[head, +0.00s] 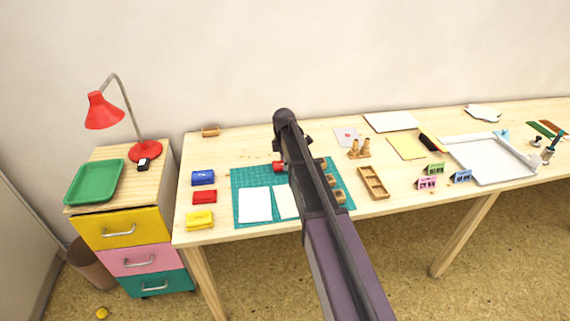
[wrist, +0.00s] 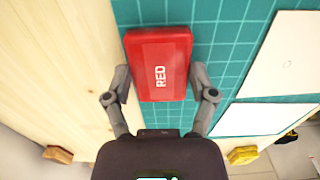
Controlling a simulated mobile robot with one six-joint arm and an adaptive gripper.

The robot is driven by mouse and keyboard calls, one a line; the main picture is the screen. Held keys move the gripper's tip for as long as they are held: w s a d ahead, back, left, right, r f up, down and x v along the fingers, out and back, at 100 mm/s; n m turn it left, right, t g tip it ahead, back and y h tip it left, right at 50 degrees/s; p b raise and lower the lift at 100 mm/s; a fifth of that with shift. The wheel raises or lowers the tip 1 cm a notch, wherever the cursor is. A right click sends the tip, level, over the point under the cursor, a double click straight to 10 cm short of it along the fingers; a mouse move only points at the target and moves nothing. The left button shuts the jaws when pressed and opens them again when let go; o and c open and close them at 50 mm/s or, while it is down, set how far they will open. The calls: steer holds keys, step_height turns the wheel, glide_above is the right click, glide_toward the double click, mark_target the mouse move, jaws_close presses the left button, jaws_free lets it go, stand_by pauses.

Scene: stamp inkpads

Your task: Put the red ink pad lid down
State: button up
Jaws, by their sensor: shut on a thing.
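The red ink pad lid (wrist: 160,65), a flat block lettered "RED", is held between the two fingers of my gripper (wrist: 163,84) in the wrist view. Its far end reaches past the fingers, over the green cutting mat (wrist: 232,25). In the head view a bit of the lid (head: 279,167) shows left of my arm, which hides most of my gripper. A red ink pad (head: 204,197) sits on the table left of the mat, between the blue pad (head: 203,178) and the yellow pad (head: 199,220).
White paper sheets (head: 255,205) lie on the mat. Several small wooden stamps (head: 335,195) stand along its right side, and a wooden tray (head: 373,183) lies beyond. A red lamp (head: 145,151) stands on the drawer unit at left. Bare table (head: 238,146) lies behind the mat.

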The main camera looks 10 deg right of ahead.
steer(key=shift+f, duration=0.15)
steer(key=o, duration=0.7)
step_height(320, 180, up, 12)
steer(key=p, duration=1.2)
steer(key=shift+r, duration=0.2)
stand_by(0.6)
